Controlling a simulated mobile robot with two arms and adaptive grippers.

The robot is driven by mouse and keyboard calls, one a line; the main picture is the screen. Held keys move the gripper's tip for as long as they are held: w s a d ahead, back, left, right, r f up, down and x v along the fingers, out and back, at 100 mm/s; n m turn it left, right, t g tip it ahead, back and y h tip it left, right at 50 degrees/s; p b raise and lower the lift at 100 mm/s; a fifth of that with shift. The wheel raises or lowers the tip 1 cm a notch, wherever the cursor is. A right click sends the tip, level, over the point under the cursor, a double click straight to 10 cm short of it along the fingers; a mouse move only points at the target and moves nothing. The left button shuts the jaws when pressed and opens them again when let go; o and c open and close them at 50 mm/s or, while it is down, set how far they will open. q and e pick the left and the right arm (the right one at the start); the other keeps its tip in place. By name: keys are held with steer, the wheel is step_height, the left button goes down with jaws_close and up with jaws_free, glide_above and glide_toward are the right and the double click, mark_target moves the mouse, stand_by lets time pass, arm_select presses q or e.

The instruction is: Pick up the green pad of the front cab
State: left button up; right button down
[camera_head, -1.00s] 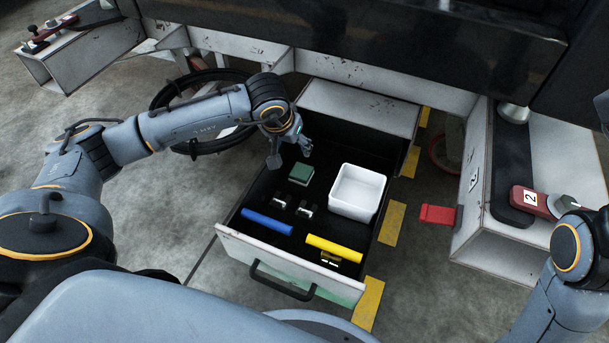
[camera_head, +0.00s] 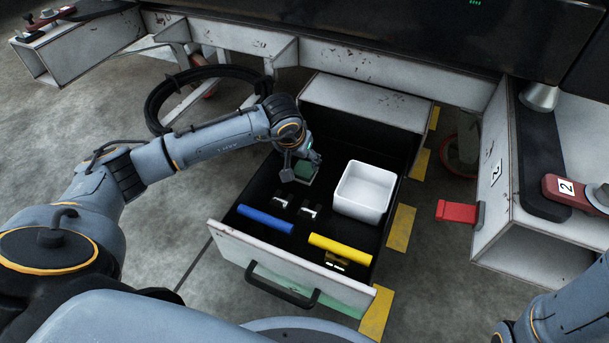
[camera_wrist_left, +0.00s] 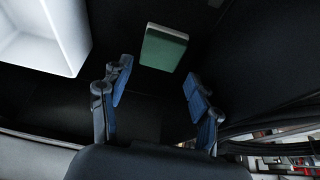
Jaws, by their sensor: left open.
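The green pad (camera_head: 303,170) is a small green block with a pale layer along its edge. It lies on the black floor of the open drawer (camera_head: 230,240), left of a white bin. My left gripper (camera_head: 301,169) is open and empty above the drawer floor, its fingers on either side of the pad in the head view. In the left wrist view the pad (camera_wrist_left: 163,48) shows beyond the fingertips, between the two fingers of the left gripper (camera_wrist_left: 158,82) and apart from both. My right gripper is not in view; only part of my right arm shows.
The white bin (camera_head: 363,191) stands in the drawer right of the pad. A blue cylinder (camera_head: 265,219), a yellow cylinder (camera_head: 340,248) and small metal clips (camera_head: 310,209) lie nearer the drawer front. A red block (camera_head: 457,212) is outside, right of the drawer.

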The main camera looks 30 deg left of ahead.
mark_target(304, 168)
arm_select(q)
steer(key=b+x, duration=0.5)
steer(key=shift+s+f, duration=0.2)
steer(key=shift+f, duration=0.05)
steer(key=shift+r, duration=0.15)
steer(key=c, duration=0.8)
